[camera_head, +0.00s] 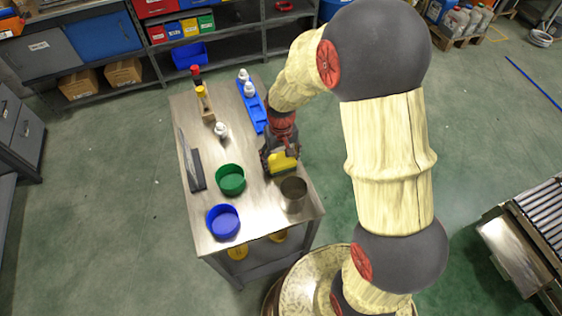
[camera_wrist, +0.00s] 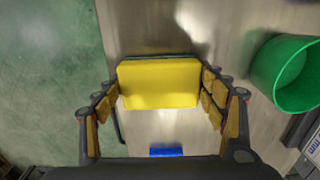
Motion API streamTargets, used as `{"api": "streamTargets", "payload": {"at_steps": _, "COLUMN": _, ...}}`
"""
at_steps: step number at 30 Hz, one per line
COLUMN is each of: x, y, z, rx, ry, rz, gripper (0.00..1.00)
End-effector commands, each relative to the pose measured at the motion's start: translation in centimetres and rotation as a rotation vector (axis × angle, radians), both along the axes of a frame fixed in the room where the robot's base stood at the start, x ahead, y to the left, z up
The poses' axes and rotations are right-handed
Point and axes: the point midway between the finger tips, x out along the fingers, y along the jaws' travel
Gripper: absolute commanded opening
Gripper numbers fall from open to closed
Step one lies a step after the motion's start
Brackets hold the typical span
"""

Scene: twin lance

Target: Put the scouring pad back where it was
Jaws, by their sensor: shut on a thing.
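The scouring pad is a yellow block with a thin dark layer along one edge. It shows in the head view (camera_head: 283,163) near the right edge of the metal table (camera_head: 248,208) and in the wrist view (camera_wrist: 160,84). My gripper (camera_head: 279,157) is shut on the pad, with one finger at each side of it in the wrist view (camera_wrist: 161,92). A faint yellow reflection lies on the tabletop beyond the pad. I cannot tell whether the pad touches the table.
A grey metal cup (camera_head: 293,195) stands close in front of my gripper. A green bowl (camera_head: 231,180) and a blue bowl (camera_head: 223,222) stand to the left.

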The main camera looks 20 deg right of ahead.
Motion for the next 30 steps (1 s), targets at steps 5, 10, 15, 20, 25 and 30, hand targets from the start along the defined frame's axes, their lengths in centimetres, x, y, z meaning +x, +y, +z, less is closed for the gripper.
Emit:
{"api": "streamTargets", "payload": {"at_steps": 5, "x": 0.10, "y": 0.00, "z": -0.36, "rx": 0.000, "ry": -0.003, "rz": 0.000, "gripper": 0.51}}
{"api": "streamTargets", "payload": {"at_steps": 10, "x": 0.08, "y": 0.00, "z": -0.52, "rx": 0.000, "ry": -0.003, "rz": 0.000, "gripper": 0.51}}
{"api": "streamTargets", "payload": {"at_steps": 15, "x": 0.08, "y": 0.00, "z": -0.64, "rx": 0.000, "ry": -0.003, "rz": 0.000, "gripper": 0.77}}
{"api": "streamTargets", "payload": {"at_steps": 20, "x": 0.08, "y": 0.00, "z": -0.63, "rx": 0.000, "ry": -0.003, "rz": 0.000, "gripper": 0.86}}
{"api": "streamTargets", "payload": {"at_steps": 25, "x": 0.08, "y": 0.00, "z": -0.63, "rx": 0.000, "ry": -0.003, "rz": 0.000, "gripper": 0.89}}
{"api": "streamTargets", "payload": {"at_steps": 30, "x": 0.08, "y": 0.00, "z": -0.61, "rx": 0.000, "ry": -0.003, "rz": 0.000, "gripper": 0.89}}
